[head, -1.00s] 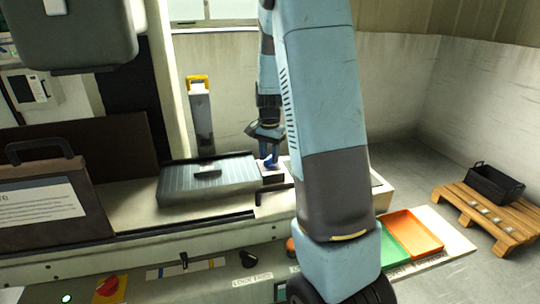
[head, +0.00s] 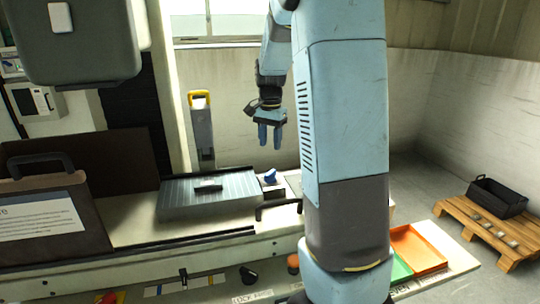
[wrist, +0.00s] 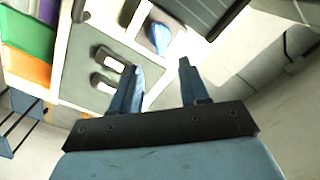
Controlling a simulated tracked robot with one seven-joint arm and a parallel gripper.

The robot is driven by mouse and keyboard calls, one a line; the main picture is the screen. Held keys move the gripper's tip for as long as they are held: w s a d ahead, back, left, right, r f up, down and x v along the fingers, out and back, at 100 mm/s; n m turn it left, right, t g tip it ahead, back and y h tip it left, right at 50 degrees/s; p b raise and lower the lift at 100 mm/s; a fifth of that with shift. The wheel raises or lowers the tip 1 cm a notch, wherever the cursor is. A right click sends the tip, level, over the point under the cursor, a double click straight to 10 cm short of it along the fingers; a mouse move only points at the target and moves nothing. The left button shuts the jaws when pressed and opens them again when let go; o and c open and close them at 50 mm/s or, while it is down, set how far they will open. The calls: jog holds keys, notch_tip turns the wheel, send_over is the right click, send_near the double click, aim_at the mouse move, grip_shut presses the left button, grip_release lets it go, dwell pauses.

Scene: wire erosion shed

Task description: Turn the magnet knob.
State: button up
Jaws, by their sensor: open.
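The blue magnet knob (head: 270,176) sits on a small pale block beside the grey ribbed slab, towards the back of the machine bench. It also shows in the wrist view (wrist: 159,37), just beyond the fingertips. My gripper (head: 271,140) points down above the knob with a clear gap and is apart from it. In the wrist view my gripper (wrist: 161,68) has its two blue fingers spread with nothing between them.
The grey ribbed slab (head: 180,197) lies left of the knob. A black handle (head: 276,207) stands in front. A yellow-topped post (head: 203,130) rises behind. Orange (head: 417,250) and green trays lie at right. Air around my gripper is free.

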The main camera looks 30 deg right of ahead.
jog(key=shift+r, duration=1.45)
jog(key=s+a+r+n+t, duration=0.2)
jog(key=s+a+n, duration=0.1)
jog(key=s, duration=0.6)
jog(key=s+a+r+n+t, duration=0.1)
jog(key=s+a+n, duration=0.3)
jog(key=s, duration=0.5)
jog(key=s+a+r+n+t, duration=0.2)
jog(key=s+a, duration=0.4)
jog(key=s, duration=0.3)
jog(key=shift+s+r+n+t, duration=0.35)
jog(key=shift+r+n, duration=0.1)
jog(key=shift+n, duration=0.75)
